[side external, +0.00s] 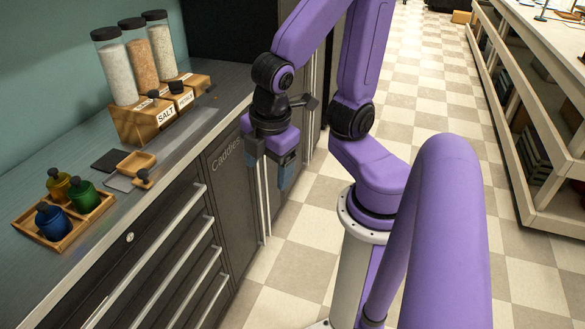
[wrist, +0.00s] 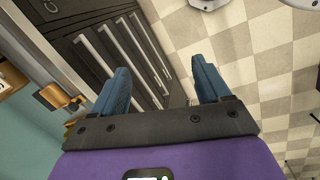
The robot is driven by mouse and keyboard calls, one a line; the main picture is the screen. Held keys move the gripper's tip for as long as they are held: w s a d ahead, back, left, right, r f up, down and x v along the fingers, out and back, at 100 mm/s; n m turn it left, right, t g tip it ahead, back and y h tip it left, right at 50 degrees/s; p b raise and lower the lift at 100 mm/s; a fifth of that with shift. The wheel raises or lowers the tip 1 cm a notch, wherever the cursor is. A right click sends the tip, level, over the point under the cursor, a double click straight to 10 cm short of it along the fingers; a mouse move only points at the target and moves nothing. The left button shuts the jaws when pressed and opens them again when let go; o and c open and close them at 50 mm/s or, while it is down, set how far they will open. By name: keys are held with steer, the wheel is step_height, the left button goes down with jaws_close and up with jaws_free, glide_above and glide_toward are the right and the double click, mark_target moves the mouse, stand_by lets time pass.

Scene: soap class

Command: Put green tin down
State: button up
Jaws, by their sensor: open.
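The green tin (side external: 84,196) stands upright in a wooden tray (side external: 66,243) on the counter, at the left in the side view. It sits beside a yellow tin (side external: 58,183) and a blue tin (side external: 52,222). My gripper (side external: 270,180) is away to the right of the tray, in front of the cabinet and past the counter's edge. In the wrist view my gripper (wrist: 163,88) has its two blue fingers wide apart with nothing between them. The tins cannot be made out in the wrist view.
A wooden dispenser with clear tubes (side external: 161,110) stands farther back on the counter. Drawers with long handles (side external: 180,265) face the tiled floor. A shelf unit (side external: 545,130) is at right.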

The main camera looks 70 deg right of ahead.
steer(key=shift+m+g+y, duration=0.7)
steer(key=shift+m+y, duration=0.1)
steer(key=s, duration=0.5)
steer(key=shift+s+a+r, duration=0.1)
steer(key=shift+r, duration=0.25)
